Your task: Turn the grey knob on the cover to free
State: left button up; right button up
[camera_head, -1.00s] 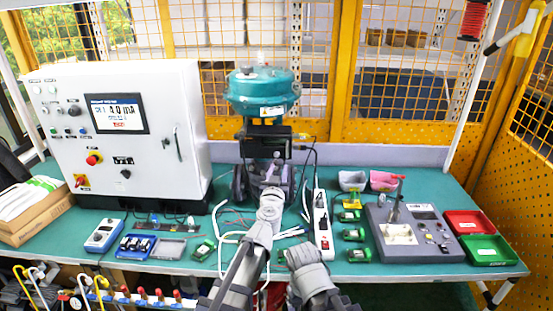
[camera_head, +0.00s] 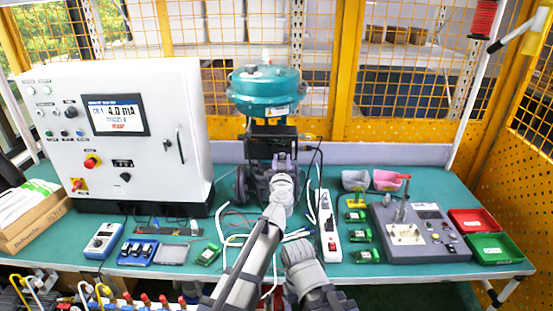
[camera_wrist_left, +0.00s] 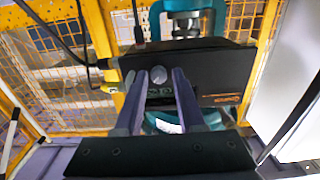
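The positioner is a black box (camera_head: 258,148) below the teal actuator (camera_head: 265,90) at the table's back middle. In the left wrist view its black cover (camera_wrist_left: 215,75) fills the centre. The small round grey knob (camera_wrist_left: 158,75) sits on the cover's face. My left gripper (camera_wrist_left: 159,80) is open and points at the cover. The knob shows between its two fingertips, with a gap on each side. Whether the fingertips reach around it in depth, I cannot tell. In the head view the left gripper (camera_head: 283,160) hides the knob. My right gripper is not in view, only right arm links.
A white control cabinet (camera_head: 185,100) stands left, its display reading 4.0 mA. A white power strip (camera_head: 328,222), green modules and a grey test box (camera_head: 405,255) lie right. A black cable hangs beside the positioner. Orange mesh fencing stands behind.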

pick_arm(q)
jog(key=shift+d, duration=0.15)
grip_shut()
jog(key=shift+n, duration=0.3)
dwell(0.3)
jog(key=n, duration=0.3)
jog(key=shift+n, duration=0.3)
jog(key=n, duration=0.4)
jog(key=shift+n, duration=0.3)
jog(key=n, duration=0.4)
jog(key=shift+n, duration=2.5)
